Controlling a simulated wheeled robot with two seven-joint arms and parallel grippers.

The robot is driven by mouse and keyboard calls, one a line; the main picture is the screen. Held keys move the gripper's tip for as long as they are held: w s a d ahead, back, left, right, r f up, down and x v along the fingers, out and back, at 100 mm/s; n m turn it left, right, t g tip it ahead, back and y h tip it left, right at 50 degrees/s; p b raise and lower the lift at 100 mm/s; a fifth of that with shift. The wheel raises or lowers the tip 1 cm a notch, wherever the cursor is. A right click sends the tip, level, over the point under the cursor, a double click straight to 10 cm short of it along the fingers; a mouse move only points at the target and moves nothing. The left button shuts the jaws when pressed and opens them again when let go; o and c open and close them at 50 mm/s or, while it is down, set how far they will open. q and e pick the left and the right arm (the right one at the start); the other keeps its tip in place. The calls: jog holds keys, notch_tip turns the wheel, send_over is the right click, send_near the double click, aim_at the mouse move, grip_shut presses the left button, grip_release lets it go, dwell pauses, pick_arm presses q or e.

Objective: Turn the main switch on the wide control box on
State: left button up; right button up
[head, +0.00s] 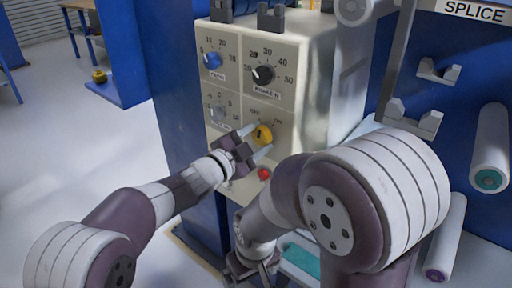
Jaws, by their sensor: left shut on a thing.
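The wide control box (312,75) is cream coloured, with several dials on its front face. The main switch (264,135) is a round yellow knob with a dark mark, low on the right of that face, with small lettering above it. My left gripper (256,143) is at this knob, its two fingers on either side, shut on it.
White rollers (491,150) and a blue panel stand at the right.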

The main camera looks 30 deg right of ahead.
pick_arm(q)
jog(key=shift+f+m+b, duration=0.15)
jog(key=shift+m+b, duration=1.4)
jog(key=shift+m, duration=0.65)
jog(key=o, duration=1.1)
jog(key=shift+c, duration=0.2)
jog(key=p+v, duration=0.1)
jog(key=v, duration=1.1)
jog(key=shift+s+a, duration=0.2)
jog(key=shift+a, duration=0.1)
